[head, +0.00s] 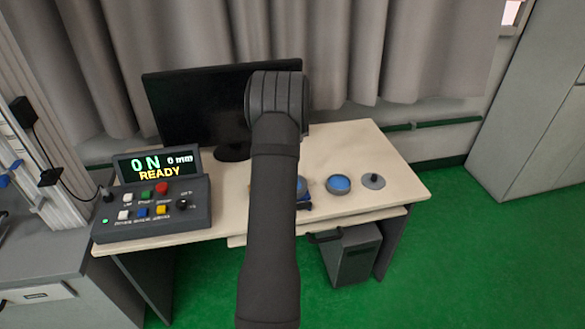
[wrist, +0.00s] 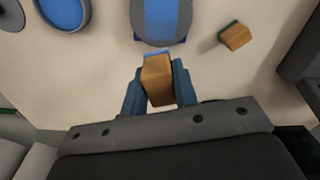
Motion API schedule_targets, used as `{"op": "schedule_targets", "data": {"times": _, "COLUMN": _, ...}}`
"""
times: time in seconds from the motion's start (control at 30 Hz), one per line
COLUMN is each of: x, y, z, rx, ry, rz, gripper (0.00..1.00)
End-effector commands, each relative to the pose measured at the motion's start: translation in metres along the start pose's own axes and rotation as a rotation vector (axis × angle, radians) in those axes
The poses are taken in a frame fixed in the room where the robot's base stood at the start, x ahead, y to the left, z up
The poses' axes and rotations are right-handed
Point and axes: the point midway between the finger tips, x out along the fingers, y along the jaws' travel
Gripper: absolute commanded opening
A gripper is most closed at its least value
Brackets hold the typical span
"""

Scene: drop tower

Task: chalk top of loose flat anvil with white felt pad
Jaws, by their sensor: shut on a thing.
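In the wrist view, my gripper (wrist: 158,92) is shut on a wooden block (wrist: 158,82) with a blue layer along its far edge. No white felt shows on it. Just beyond the block is a grey round piece (wrist: 182,22) with a blue band across it and blue parts at its base. I cannot tell whether block and round piece touch. A grey disc with a small dark knob (head: 373,181) lies at the right of the table; its edge shows in the wrist view (wrist: 10,14). Which piece is the loose flat anvil is unclear. In the head view my arm hides the gripper.
A blue-filled round dish (head: 339,185) sits beside the disc. A second wooden block (wrist: 236,38) with a green layer lies on the table. A control box (head: 150,208) reading READY stands at left, a monitor (head: 195,105) behind. The table's right front (head: 395,192) is clear.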

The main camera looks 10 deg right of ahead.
Motion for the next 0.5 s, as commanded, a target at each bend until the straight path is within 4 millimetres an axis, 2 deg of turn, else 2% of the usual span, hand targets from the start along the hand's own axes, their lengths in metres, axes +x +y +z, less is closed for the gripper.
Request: {"op": "schedule_targets", "data": {"times": 0.5, "x": 0.0084, "y": 0.0000, "z": 0.0004, "rx": 0.000, "ry": 0.000, "rz": 0.000, "gripper": 0.05}}
